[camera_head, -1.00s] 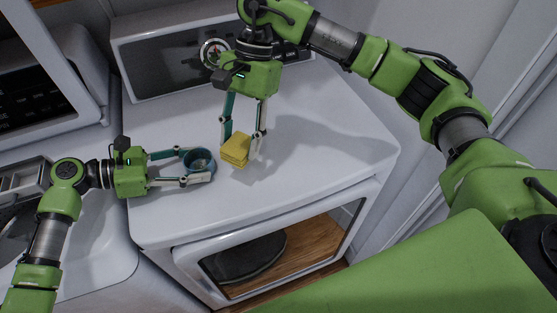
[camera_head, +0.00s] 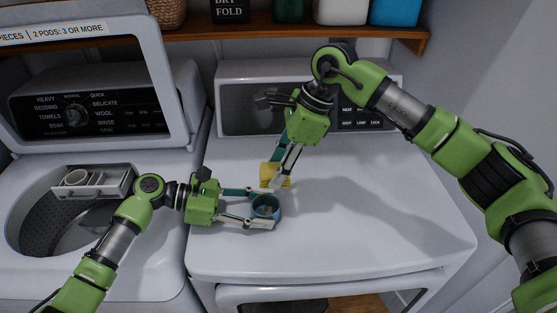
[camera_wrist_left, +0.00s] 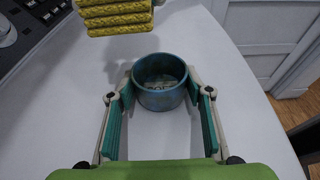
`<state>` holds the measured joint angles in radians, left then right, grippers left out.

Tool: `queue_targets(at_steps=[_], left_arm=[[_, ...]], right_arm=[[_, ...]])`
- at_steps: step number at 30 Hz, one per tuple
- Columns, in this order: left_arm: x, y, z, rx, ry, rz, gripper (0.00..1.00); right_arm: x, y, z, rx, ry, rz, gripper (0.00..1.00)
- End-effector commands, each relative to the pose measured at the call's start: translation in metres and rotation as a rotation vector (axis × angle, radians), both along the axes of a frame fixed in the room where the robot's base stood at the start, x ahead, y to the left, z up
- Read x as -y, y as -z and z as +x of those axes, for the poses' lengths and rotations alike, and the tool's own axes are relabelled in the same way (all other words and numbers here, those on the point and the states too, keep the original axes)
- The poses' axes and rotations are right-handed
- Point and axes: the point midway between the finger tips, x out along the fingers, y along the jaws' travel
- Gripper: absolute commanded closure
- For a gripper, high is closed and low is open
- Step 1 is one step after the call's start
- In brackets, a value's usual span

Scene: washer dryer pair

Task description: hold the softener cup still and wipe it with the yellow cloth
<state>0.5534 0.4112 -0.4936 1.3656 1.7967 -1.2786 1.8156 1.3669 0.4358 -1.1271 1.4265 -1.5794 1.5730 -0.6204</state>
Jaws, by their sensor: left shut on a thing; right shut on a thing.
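The softener cup (camera_head: 266,207), a small round blue-grey cup, stands upright on the white dryer top (camera_head: 350,225). It shows in the left wrist view (camera_wrist_left: 160,98) with its mouth up and pale marks inside. My left gripper (camera_head: 265,208) is shut on the cup, one finger on each side. The yellow cloth (camera_head: 268,174), a folded ribbed pad, is just behind the cup, above the dryer top. My right gripper (camera_head: 276,180) is shut on it from above, partly hiding it. In the left wrist view the cloth (camera_wrist_left: 115,16) is beyond the cup and left, apart from it.
The washer (camera_head: 150,265) stands open at the left, with a drawer (camera_head: 95,183) by its drum. The dryer's control panel (camera_head: 235,105) rises behind the cloth. A wooden shelf (camera_head: 220,33) with containers hangs above. The dryer top is clear to the right.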

Motion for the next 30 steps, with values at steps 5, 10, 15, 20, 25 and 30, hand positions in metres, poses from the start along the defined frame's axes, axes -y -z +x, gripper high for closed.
queue_targets(at_steps=[5,10,15,20,25,30], left_arm=[[0.000,0.000,0.000,0.000,0.000,0.000,0.67],[0.000,0.000,0.000,0.000,0.000,0.000,0.67],[0.000,0.000,0.000,0.000,0.000,0.000,0.67],[0.000,0.000,0.000,0.000,0.000,0.000,0.67],[0.000,0.000,0.000,0.000,0.000,0.000,0.67],[0.000,0.000,0.000,0.000,-0.001,-0.001,0.67]], right_arm=[[0.000,0.017,0.000,-0.001,-0.001,0.000,0.78],[0.000,0.032,0.000,-0.001,-0.001,0.001,0.78],[0.000,0.053,-0.001,-0.002,-0.001,0.000,0.78],[0.000,0.053,-0.016,0.001,-0.004,0.000,0.78],[0.000,0.053,-0.031,-0.001,-0.004,-0.001,0.78],[0.000,0.053,-0.046,-0.001,-0.003,-0.001,0.78]])
